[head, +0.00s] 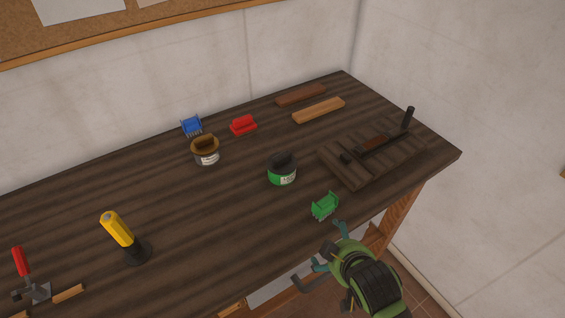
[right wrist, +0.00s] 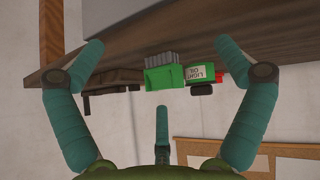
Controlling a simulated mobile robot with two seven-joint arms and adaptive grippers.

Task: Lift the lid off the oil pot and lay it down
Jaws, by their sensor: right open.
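A green pot (head: 282,176) with a white label and a dark knobbed lid (head: 284,159) stands upright near the middle of the bench. In the right wrist view the pot (right wrist: 201,73) appears upside down, its label reading "LIGHT OIL", with the dark lid (right wrist: 201,89) on it. A second pot (head: 206,156) with a pale label and a brown lid (head: 205,143) stands behind it to the left. My right gripper (head: 331,248) is open and empty at the bench's front edge, short of the green pot. My left gripper is out of view.
A green toothed piece (head: 325,206) lies between my right gripper and the green pot. A dark wooden board with a tool (head: 345,171) lies right of the pot. Blue (head: 191,126) and red (head: 243,125) pieces lie behind. A yellow-handled tool (head: 117,229) stands at left.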

